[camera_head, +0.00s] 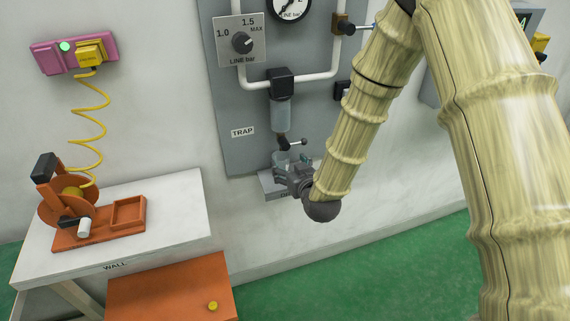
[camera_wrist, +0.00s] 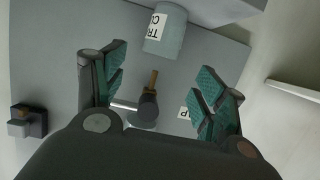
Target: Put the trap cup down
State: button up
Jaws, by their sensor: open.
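The trap cup (camera_wrist: 165,34) is a pale grey-green cylinder with a white label, at the top of the wrist view, which looks upside down. It appears to stand on the small grey shelf (camera_head: 270,189) below the trap. In the head view it is mostly hidden by my gripper (camera_head: 292,166). My gripper is open, with teal finger pads spread wide in the wrist view (camera_wrist: 163,83). Nothing is held, and the cup is apart from the fingers. A dark drain valve (camera_wrist: 147,106) with a brown tip shows between the fingers. The trap's translucent bowl (camera_head: 281,115) hangs above the valve.
The grey wall panel (camera_head: 222,75) carries white pipes, a gauge (camera_head: 290,8) and a pressure knob (camera_head: 242,42). A white table (camera_head: 180,205) at left bears an orange device (camera_head: 85,238). An orange cabinet (camera_head: 170,290) stands in front. The green floor at right is clear.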

jog(key=shift+b+v, duration=0.35)
jog(key=shift+v, duration=1.85)
jog(key=s+d+f+m+g+h, duration=0.1)
jog(key=s+d+f+g, duration=0.15)
jog(key=s+f, duration=0.35)
jog(key=s+d+f+g+h, duration=0.1)
jog(key=s+d+f+g, duration=0.2)
jog(key=f, duration=0.6)
jog(key=s+d+f+m+g+h, duration=0.1)
jog(key=s+d+f, duration=0.3)
jog(key=s, duration=0.6)
jog(key=s+d+f+m+g+h, duration=0.1)
jog(key=s+d+f+g, duration=0.3)
jog(key=s+f, duration=0.3)
jog(key=s+d+f+m+g, duration=0.1)
jog(key=s+d+f+g, duration=0.2)
jog(key=s, duration=1.1)
notch_tip(320, 180, down, 3)
jog(key=shift+s+d+r+h, duration=0.1)
jog(key=shift+s+d+h, duration=0.3)
jog(key=shift+d, duration=0.8)
